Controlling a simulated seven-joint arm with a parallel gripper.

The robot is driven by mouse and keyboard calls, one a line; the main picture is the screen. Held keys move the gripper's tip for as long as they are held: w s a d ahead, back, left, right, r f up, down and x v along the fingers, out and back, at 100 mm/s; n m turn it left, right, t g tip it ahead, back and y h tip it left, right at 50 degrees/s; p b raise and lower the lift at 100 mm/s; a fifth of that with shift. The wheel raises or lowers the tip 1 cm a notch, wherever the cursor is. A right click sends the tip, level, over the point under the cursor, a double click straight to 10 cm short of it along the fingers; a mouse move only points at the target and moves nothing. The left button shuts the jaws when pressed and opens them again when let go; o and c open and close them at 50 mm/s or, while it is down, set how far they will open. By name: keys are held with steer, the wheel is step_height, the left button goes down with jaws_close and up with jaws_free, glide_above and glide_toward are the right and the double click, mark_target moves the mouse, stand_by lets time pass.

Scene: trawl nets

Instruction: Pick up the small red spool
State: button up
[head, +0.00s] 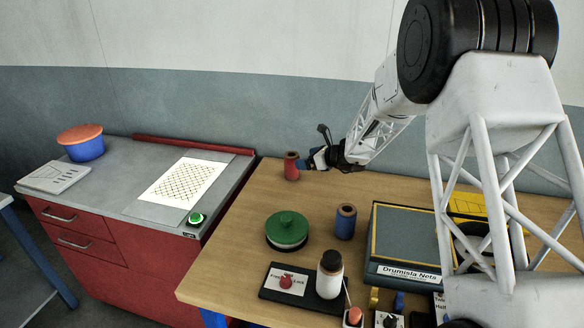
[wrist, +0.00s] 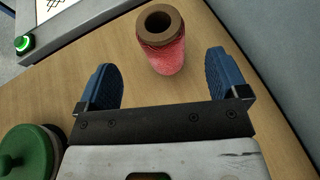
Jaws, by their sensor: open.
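The small red spool (head: 291,168) stands upright on the wooden table, near its back left corner. In the wrist view the red spool (wrist: 162,45) shows its brown core with an open hole at the top. My gripper (head: 309,162) is just right of the spool in the head view. In the wrist view my gripper (wrist: 163,75) has its two blue fingers spread wide. The spool stands ahead of the gap between them, and the space between the fingers is empty.
A green lidded round container (head: 287,230) and a blue spool (head: 345,222) stand nearer the front. A white bottle (head: 329,278) stands on a black board. A boxed panel (head: 405,245) is to the right. A grey-topped red cabinet (head: 150,222) adjoins the table's left.

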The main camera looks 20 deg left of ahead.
mark_target(292, 160)
stand_by(0.3)
steer(key=shift+x, duration=1.35)
steer(key=shift+a, duration=0.1)
steer(key=shift+x, duration=2.5)
steer(key=shift+w+f, duration=0.1)
steer(key=shift+f, duration=0.05)
steer(key=shift+c, duration=0.2)
steer(key=c, duration=1)
